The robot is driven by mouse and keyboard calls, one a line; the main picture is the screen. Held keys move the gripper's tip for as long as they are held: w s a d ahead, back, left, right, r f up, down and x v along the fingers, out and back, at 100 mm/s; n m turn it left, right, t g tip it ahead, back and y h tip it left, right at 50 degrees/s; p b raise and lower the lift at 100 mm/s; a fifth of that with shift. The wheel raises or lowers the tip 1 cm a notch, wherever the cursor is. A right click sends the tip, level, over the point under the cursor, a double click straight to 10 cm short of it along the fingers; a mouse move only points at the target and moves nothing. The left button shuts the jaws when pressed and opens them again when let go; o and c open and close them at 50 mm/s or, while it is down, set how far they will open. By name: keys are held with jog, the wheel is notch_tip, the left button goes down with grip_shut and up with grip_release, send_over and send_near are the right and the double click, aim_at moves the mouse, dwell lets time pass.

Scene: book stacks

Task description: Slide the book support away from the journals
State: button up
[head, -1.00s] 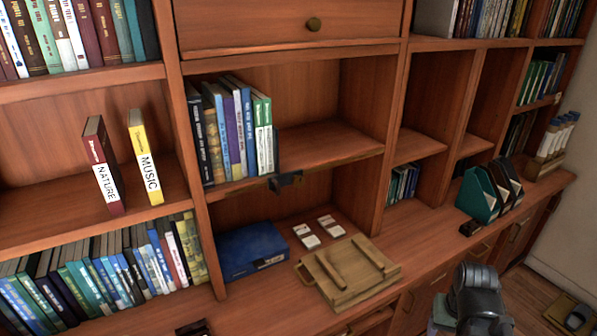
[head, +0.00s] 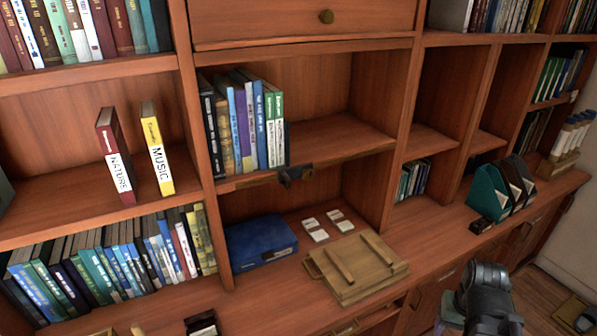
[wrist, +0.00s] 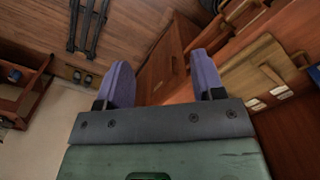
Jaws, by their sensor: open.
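The journals (head: 243,125) stand upright in a row on the middle shelf in the head view, with green and white spines at their right end. The book support (head: 296,174) appears as a dark bracket at the shelf's front edge, by the right end of the row. Its upright part behind is mostly hidden. My gripper (wrist: 162,82) shows in the wrist view with two purple fingers wide apart and nothing between them. It is away from the book support. The head view shows my arm at the lower right, but not the fingertips.
The shelf (head: 345,143) is bare to the right of the journals. Below are a blue box (head: 262,241), white cards (head: 319,230) and a wooden board with bars (head: 358,268). A drawer (head: 280,20) is above.

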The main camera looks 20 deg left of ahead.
jog(key=shift+c, duration=0.8)
jog(key=a, duration=0.3)
jog(key=a+n+y, duration=0.1)
jog(key=a, duration=0.2)
jog(key=a+n, duration=0.1)
jog(key=a, duration=0.3)
jog(key=shift+w+r+y, duration=0.2)
jog(key=shift+w+y, duration=0.1)
jog(key=shift+w, duration=0.05)
jog(key=c, duration=0.3)
jog(key=n+t+y, duration=1)
jog(key=y, duration=0.4)
send_near(288, 180)
jog(key=x, duration=0.7)
jog(key=f+x, duration=0.1)
jog(key=x, duration=0.2)
jog(key=shift+w+a+f, duration=0.1)
jog(key=shift+w+a, duration=0.05)
jog(key=shift+w, duration=0.2)
grip_shut()
